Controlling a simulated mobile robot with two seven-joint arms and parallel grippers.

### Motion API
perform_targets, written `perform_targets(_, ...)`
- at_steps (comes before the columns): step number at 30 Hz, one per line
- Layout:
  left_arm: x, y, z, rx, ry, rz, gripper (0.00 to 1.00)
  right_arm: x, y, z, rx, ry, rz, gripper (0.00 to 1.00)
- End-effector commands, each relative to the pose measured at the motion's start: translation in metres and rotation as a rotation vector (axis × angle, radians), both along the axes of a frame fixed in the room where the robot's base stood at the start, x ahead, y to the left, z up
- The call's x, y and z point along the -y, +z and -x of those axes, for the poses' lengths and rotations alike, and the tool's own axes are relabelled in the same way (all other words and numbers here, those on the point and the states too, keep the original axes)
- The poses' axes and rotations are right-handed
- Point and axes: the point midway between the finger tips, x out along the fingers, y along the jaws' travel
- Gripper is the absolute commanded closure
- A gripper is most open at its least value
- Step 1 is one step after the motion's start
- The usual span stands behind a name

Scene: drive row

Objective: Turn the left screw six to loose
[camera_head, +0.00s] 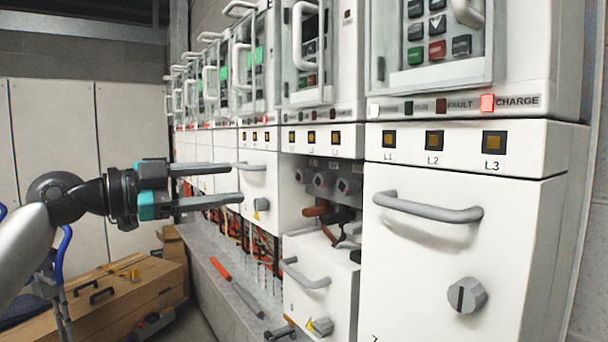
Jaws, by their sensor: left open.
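My left gripper (237,182) reaches in from the left, open, with its two long grey fingers apart and nothing between them. Its tips are in front of a white drive unit (262,225) with a small grey knob. To the right is an open bay with several dark round fittings (324,183) at its top. I cannot tell which fitting is screw six, and no label for it is readable. A large slotted grey knob (466,295) is on the nearest unit. My right gripper is not in view.
A lowered white panel (318,290) with a handle sits in the open bay. A red-handled tool (220,268) lies on the grey ledge (205,262). A red CHARGE lamp (487,103) is lit.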

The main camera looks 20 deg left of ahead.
Motion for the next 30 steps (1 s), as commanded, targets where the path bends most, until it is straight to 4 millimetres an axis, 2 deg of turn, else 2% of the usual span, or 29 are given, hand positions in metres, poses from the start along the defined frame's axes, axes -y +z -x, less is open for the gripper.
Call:
perform_targets(11,0.016,0.003,-0.029,0.0,0.002,0.004,0.33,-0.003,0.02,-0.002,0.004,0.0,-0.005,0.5)
perform_targets(30,0.049,0.003,-0.085,-0.001,0.002,0.008,0.33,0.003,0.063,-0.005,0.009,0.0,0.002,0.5)
